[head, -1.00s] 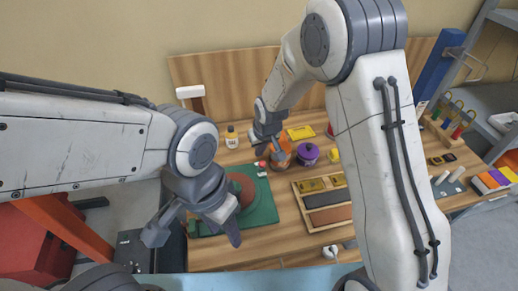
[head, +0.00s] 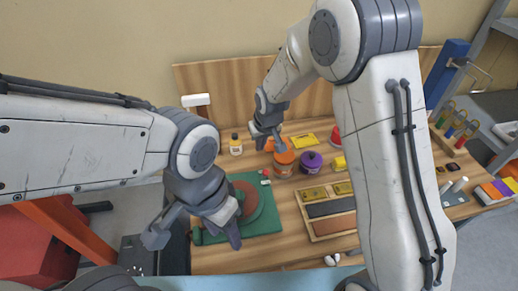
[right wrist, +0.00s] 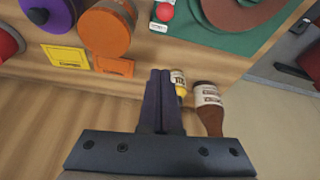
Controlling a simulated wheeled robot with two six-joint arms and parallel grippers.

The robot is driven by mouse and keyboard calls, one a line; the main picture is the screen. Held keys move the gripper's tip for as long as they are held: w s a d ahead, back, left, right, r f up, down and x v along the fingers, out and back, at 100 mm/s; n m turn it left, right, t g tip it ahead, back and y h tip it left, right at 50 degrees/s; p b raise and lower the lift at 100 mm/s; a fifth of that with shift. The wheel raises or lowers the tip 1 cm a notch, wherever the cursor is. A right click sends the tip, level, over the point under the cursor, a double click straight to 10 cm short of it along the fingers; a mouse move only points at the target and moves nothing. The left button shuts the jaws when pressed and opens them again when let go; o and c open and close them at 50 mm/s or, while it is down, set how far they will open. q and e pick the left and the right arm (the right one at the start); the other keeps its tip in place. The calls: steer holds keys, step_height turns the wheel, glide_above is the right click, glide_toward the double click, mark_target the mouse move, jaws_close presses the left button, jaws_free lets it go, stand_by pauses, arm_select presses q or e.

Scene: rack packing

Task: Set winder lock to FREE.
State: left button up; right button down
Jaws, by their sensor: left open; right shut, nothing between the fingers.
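A green board (head: 272,222) lies on the bench's left part with a brown disc (head: 268,201) on it. Beside the disc, at the board's edge, is a small red knob (right wrist: 165,12) with a white label (right wrist: 159,27); I cannot read the label or the knob's setting. The knob is tiny in the head view (head: 265,173). My right gripper (right wrist: 160,72) is shut and empty, above the back of the bench, apart from the knob. It also shows in the head view (head: 264,138). My left gripper (head: 196,232) is open and empty, at the board's left front.
A wooden tray (head: 329,236) lies right of the green board.

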arm_select(q)
step_height(320, 180, down, 2)
steer(key=shift+f+b, duration=0.15)
steer(key=shift+b, duration=0.75)
arm_select(e)
steer(key=s+d+r, duration=0.1)
steer(key=s+r, duration=0.4)
steer(key=shift+s+r, duration=0.2)
